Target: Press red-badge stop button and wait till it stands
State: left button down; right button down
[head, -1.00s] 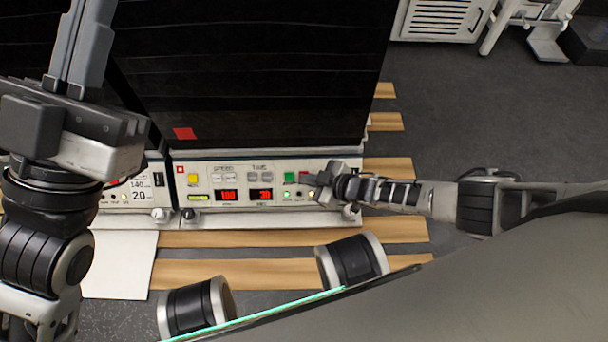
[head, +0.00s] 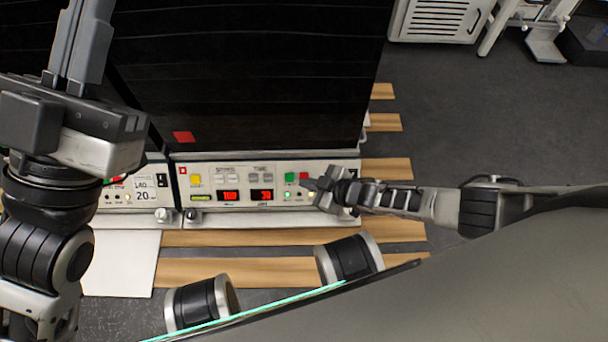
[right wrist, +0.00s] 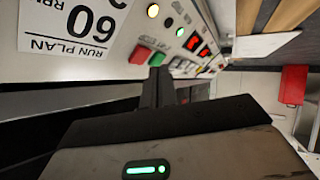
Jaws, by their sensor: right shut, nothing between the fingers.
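The shaker with the red badge (head: 183,137) on its dark lid has a white front panel (head: 215,205) with two lit red displays. A green button (head: 290,177) and a red button (head: 304,175) sit at the panel's right; both also show in the right wrist view, red (right wrist: 140,54) left of green (right wrist: 157,59). My right gripper (head: 314,186) is shut and empty, its tips close by the red button. Contact cannot be told. The fingers (right wrist: 160,88) point at the panel. My left gripper (head: 84,45) is at the upper left, away from the buttons; its opening is unclear.
A neighbouring unit's panel (head: 145,188) is at the left, partly behind my left arm. A yellow button (head: 196,180) is at the panel's left. A run plan card (right wrist: 75,25) shows in the wrist view. Wooden slats (head: 390,230) lie below; open floor is at the right.

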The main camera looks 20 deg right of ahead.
jog(key=s+r+p, duration=0.1)
jog(key=p, duration=0.1)
jog(key=s+a+r+p, duration=0.1)
jog(key=s+r, duration=0.1)
jog(key=shift+p, duration=0.35)
dwell(0.5)
